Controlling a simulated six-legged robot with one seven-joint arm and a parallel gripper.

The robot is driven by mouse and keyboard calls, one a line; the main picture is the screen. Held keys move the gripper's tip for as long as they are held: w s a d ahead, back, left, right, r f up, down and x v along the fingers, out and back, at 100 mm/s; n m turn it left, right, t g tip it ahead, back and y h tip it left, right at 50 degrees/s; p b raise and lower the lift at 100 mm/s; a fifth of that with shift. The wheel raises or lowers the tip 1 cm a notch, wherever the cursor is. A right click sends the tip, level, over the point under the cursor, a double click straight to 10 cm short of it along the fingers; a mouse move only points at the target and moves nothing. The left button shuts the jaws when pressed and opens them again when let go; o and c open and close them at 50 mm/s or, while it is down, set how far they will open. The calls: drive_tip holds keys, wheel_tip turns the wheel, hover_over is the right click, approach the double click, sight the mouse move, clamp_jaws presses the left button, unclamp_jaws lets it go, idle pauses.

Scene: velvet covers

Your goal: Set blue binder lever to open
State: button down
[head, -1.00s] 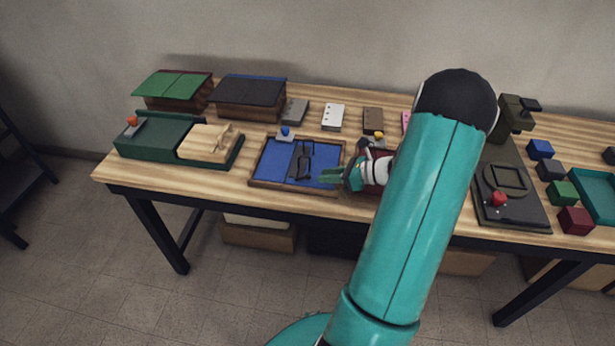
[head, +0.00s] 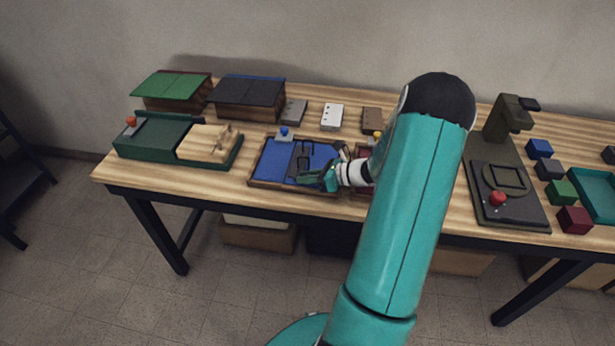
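The blue binder (head: 272,165) lies in a wooden-edged tray at the middle of the table. A dark metal lever (head: 303,160) with a loop-like frame stands on its blue surface. A blue knob (head: 284,132) on a grey base sits at the binder's back edge. My gripper (head: 308,180) is low over the binder's front right part, beside the near end of the dark lever. Its green fingers overlap the lever in the picture. Whether they touch it, and how far apart they are, is too small to tell.
A second tray with a yellow knob (head: 377,137) is partly hidden behind my arm. A green device with a wooden block (head: 205,143) stands at left. A dark press (head: 507,180) and several coloured blocks stand at right. Small plates (head: 332,116) lie behind the binder.

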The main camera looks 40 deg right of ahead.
sight(294, 178)
drive_tip(key=shift+r, duration=0.15)
drive_tip(key=shift+w+a+r+g+h, duration=0.2)
drive_tip(key=shift+g+h, duration=0.2)
drive_tip(key=shift+g, duration=0.15)
drive_tip(key=shift+w+a+r+g+h, duration=0.1)
drive_tip(key=shift+r+g+h, duration=0.1)
drive_tip(key=shift+g+h, duration=0.3)
drive_tip(key=shift+w+a+r+g+h, duration=0.1)
drive_tip(key=shift+w+r+g+h, duration=0.1)
drive_tip(key=shift+g+h, duration=0.3)
drive_tip(key=shift+w+a+r+g+h, duration=0.1)
drive_tip(key=shift+r+g+h, duration=0.1)
drive_tip(key=shift+g, duration=0.45)
drive_tip(key=shift+w+a+r+n+g+h, duration=0.1)
drive_tip(key=shift+w+a+n+g+h, duration=0.1)
drive_tip(key=shift+g+h, duration=0.35)
drive_tip(key=shift+w+a+r+n+g+h, duration=0.1)
drive_tip(key=shift+w+g+h, duration=0.2)
drive_tip(key=shift+g, duration=0.35)
drive_tip(key=shift+w+a+g+h, duration=0.2)
drive_tip(key=shift+g+h, duration=0.55)
drive_tip(key=shift+g, duration=0.25)
drive_tip(key=c, duration=1.7)
unclamp_jaws()
